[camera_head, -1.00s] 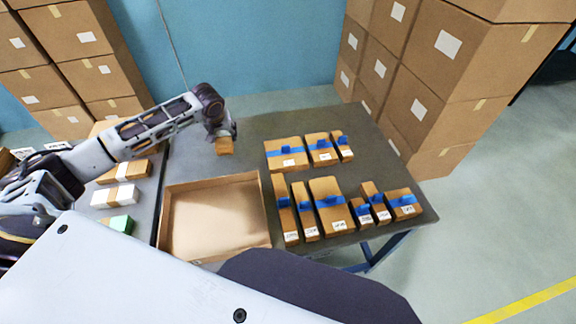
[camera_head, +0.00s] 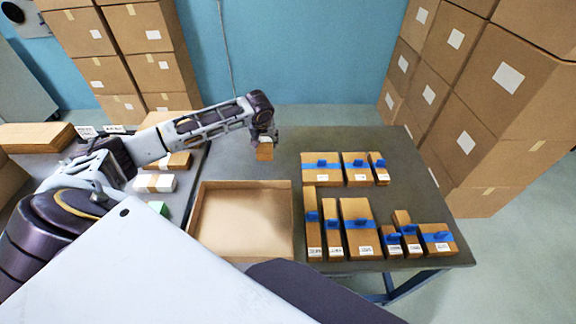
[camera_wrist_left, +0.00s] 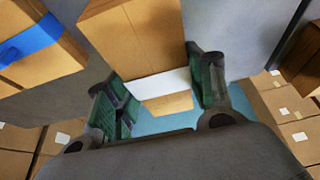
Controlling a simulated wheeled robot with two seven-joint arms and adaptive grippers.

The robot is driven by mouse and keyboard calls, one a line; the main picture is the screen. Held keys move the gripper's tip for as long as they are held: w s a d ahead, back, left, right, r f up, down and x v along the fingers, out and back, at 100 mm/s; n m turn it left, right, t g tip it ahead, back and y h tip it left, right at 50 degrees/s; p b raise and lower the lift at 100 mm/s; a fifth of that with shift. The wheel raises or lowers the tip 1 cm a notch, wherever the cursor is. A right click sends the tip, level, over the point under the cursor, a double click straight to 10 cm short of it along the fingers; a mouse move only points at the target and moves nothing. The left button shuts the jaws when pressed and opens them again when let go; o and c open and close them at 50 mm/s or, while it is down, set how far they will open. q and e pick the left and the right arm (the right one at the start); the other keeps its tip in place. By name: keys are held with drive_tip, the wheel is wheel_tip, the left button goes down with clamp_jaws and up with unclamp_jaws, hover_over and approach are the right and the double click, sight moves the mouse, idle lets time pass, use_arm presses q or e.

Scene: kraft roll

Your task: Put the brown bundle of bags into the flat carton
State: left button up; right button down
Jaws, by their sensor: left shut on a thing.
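The brown bundle of bags (camera_head: 265,152) has a white band, which shows in the left wrist view (camera_wrist_left: 160,84). My left gripper (camera_head: 264,138) is shut on it, with one dark green finger on each side of the bundle in the left wrist view. In the head view the bundle hangs below the gripper, beyond the carton's far right corner; whether it touches the table is hard to tell. The flat carton (camera_head: 242,257) is open at the top and empty, at the table's near left. My right gripper is not in view.
Several brown packs with blue bands (camera_head: 356,222) stand right of the carton, and more (camera_head: 322,169) behind them. A white-banded pack (camera_head: 154,183) lies on the side table at left. The grey table (camera_head: 240,160) is clear around the bundle. Stacked cartons (camera_head: 480,90) stand at right.

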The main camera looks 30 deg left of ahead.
use_arm(q)
drive_tip(key=shift+f, duration=0.4)
hover_over(268, 164)
wheel_tip(268, 164, down, 4)
drive_tip(key=shift+s+a+f, duration=0.1)
drive_tip(key=shift+f, duration=2.4)
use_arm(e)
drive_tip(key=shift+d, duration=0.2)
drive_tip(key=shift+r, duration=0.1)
use_arm(q)
drive_tip(key=o, duration=0.9)
drive_tip(key=shift+f, duration=0.1)
drive_tip(key=shift+o, duration=1.1)
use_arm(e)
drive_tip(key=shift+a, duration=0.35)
